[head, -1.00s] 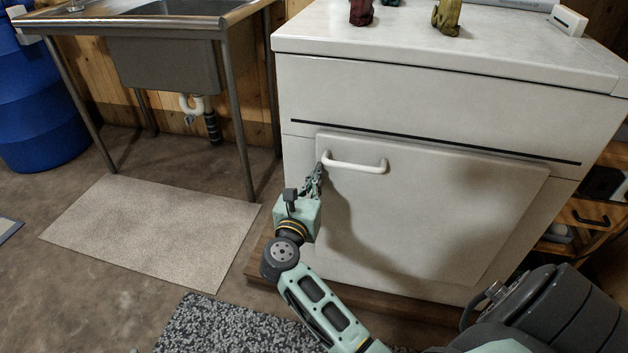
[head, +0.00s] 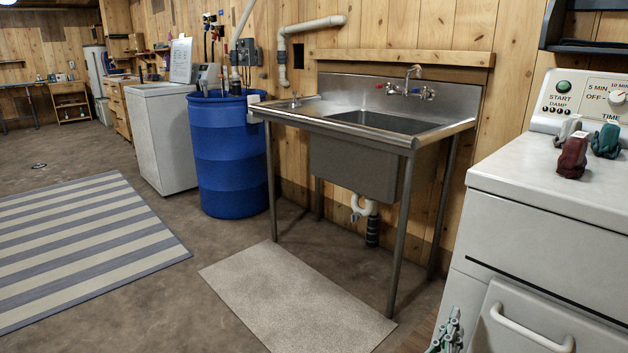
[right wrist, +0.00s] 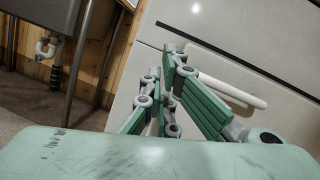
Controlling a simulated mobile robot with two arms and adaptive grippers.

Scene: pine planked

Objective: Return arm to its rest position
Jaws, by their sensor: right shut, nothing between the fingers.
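My right gripper (head: 449,328) shows at the bottom edge of the head view, in front of the white dryer (head: 560,215) and just left of its door handle (head: 530,331). In the right wrist view its green fingers (right wrist: 166,75) are together with nothing between them. The white handle (right wrist: 232,90) passes behind the fingers there, and I cannot tell whether they touch it. The rest of my right arm is below the head view. My left gripper is not in view.
A steel sink (head: 375,125) on thin legs stands left of the dryer, with a beige mat (head: 297,300) on the floor before it. A blue barrel (head: 231,155) and a striped rug (head: 80,235) are farther left.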

